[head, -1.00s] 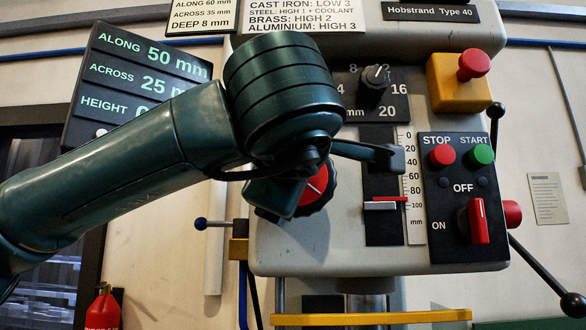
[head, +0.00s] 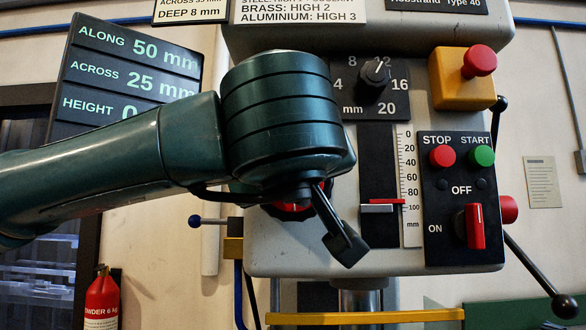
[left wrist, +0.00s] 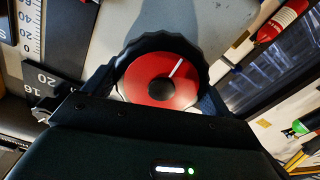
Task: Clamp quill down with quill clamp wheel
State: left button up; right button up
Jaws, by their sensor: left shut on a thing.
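The quill clamp wheel is a black scalloped wheel with a red face and a white line; in the left wrist view the wheel (left wrist: 160,82) sits between my left gripper's two fingers. In the head view only a sliver of the red wheel (head: 290,207) shows beneath my left gripper (head: 322,222), which is shut on it. One finger points down and right across the machine front; the other is hidden. The quill (head: 360,300) shows as a short metal cylinder under the machine head. The red depth pointer (head: 385,201) stands just above 100. My right gripper is not in view.
The switch panel (head: 461,202) with stop and start buttons lies right of the depth scale (head: 409,185). An orange emergency stop box (head: 461,92) is above it. A black-knobbed lever (head: 537,275) reaches down right. A blue-knobbed lever (head: 208,220) sticks out left.

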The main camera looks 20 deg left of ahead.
pick_arm(q)
jog(key=shift+d+m, duration=0.1)
jog(key=shift+m, duration=0.3)
jog(key=o, duration=0.8)
jog(key=shift+o, duration=0.2)
jog(key=shift+s, duration=0.1)
